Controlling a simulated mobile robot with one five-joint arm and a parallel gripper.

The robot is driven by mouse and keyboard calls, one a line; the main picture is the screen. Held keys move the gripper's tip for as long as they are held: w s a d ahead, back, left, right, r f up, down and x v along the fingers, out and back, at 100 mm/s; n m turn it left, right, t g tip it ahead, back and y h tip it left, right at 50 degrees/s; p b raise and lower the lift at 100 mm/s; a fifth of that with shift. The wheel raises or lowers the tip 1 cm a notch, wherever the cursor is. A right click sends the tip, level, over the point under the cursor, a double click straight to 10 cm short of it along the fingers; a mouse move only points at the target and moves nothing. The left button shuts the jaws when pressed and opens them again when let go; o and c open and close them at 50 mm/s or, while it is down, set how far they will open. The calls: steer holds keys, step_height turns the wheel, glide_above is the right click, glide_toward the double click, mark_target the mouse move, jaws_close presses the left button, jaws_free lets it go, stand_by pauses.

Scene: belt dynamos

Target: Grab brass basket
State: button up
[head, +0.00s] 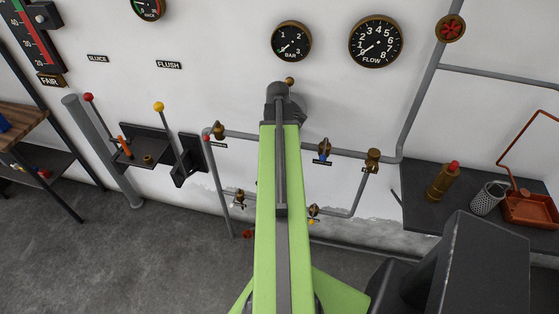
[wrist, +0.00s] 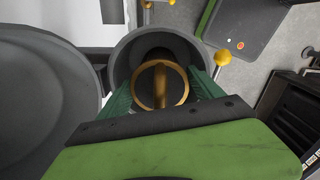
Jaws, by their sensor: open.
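In the wrist view, a brass ring with a bar across it (wrist: 160,66), which looks like the top of the brass basket, sits inside a dark round pot (wrist: 124,58). My gripper (wrist: 162,84) is open, with its dark green fingers on either side of the brass piece at the pot's mouth. Whether the fingers touch the brass or the pot wall I cannot tell. The basket's lower part is hidden in the pot. In the head view my arm covers the gripper, and the pot is not visible.
A large dark round part (wrist: 45,90) stands left of the pot. A yellow-knobbed lever (wrist: 223,57) is close on the right. In the head view, the shelf at right holds a brass cylinder (head: 443,182), a grey mesh cup (head: 488,198) and a copper tray (head: 530,211).

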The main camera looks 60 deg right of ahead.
steer(key=shift+r, duration=0.1)
steer(key=c, duration=1.6)
steer(key=shift+o, duration=0.2)
step_height(320, 180, up, 10)
steer(key=p, duration=1)
steer(key=shift+r, duration=0.1)
